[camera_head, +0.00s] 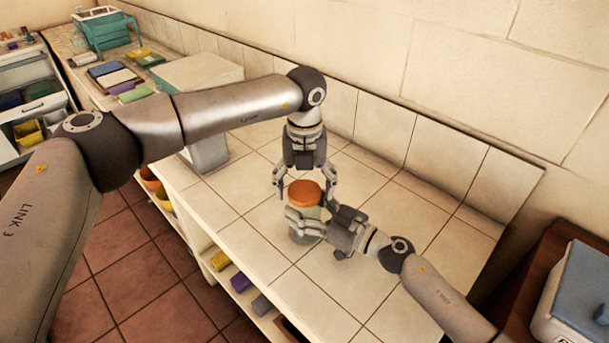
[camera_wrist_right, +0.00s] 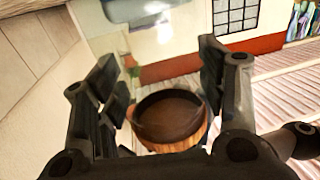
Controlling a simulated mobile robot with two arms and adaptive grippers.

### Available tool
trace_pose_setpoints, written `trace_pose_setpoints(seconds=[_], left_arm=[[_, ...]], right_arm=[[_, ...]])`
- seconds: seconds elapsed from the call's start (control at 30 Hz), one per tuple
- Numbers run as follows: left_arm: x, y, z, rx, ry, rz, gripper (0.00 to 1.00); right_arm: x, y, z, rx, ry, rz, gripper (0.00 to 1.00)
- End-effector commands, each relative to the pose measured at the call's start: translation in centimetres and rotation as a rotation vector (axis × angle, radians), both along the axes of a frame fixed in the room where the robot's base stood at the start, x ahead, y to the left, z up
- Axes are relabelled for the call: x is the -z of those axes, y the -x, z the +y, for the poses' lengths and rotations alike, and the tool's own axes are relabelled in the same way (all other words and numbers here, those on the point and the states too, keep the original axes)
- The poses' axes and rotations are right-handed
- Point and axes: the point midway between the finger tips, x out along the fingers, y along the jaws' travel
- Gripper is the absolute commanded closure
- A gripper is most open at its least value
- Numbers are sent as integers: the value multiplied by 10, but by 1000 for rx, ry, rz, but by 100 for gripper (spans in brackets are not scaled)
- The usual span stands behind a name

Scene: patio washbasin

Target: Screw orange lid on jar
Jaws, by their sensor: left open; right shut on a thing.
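The jar (camera_head: 303,238) is pale and see-through, and stands on the white tiled counter. The orange lid (camera_head: 304,192) is at its top; I cannot tell whether it is seated or screwed on. My left gripper (camera_head: 304,186) points down from above, open, with a finger on either side of the lid. My right gripper (camera_head: 309,218) comes in from the lower right and is shut on the jar below the lid, hiding much of it. The right wrist view shows a round dark face with an orange rim (camera_wrist_right: 172,118) between the right fingers.
The tiled counter (camera_head: 240,205) is clear around the jar. A white block (camera_head: 205,75) stands on it behind my left arm. A tiled backsplash (camera_head: 385,125) runs along the wall. Shelves below hold coloured items (camera_head: 241,282). A blue-lidded box (camera_head: 585,290) is at the right.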

Motion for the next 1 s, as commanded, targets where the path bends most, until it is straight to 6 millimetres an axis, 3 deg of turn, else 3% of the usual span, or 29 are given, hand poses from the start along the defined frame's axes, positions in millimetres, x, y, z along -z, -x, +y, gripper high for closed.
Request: trace_pose_setpoints(seconds=[0.27, 0.63, 0.83, 1.0], left_arm=[[1, 0, 0, 1, 0, 0, 18], [1, 0, 0, 1, 0, 0, 65], [1, 0, 0, 71, 0, 0, 67], [1, 0, 0, 337, 0, 0, 67]], right_arm=[[0, 0, 0, 0, 1, -1, 100], [0, 0, 0, 0, 0, 0, 100], [0, 0, 0, 0, 1, -1, 100], [0, 0, 0, 0, 1, -1, 100]])
